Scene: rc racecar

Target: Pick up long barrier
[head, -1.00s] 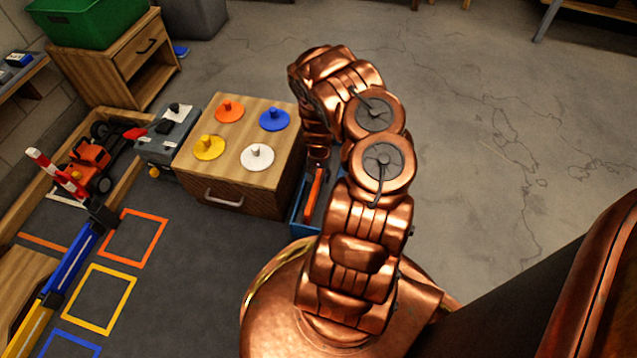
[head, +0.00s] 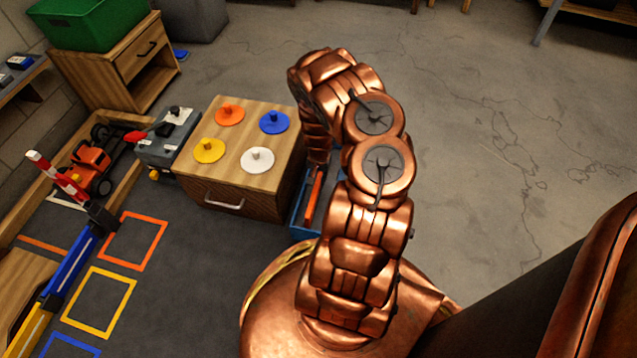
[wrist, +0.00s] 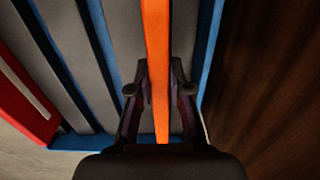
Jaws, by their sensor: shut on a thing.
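The long barrier looks to be the orange bar (wrist: 157,60), which runs lengthwise up the middle of the wrist view. My gripper (wrist: 159,85) is shut on it, with one dark finger on each side. The bar lies over a blue rack with grey slots (wrist: 95,60); I cannot tell whether it still touches the rack. In the head view the orange bar (head: 313,197) shows in the blue rack (head: 300,218), beside the wooden cabinet. My arm hides part of the rack and my gripper there.
A red piece (wrist: 25,100) lies at the left of the rack. The wooden cabinet (head: 230,165) with coloured knobbed discs stands left of my arm. A striped gate (head: 60,180), orange car (head: 85,165) and coloured floor squares (head: 133,240) are further left. Floor at right is clear.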

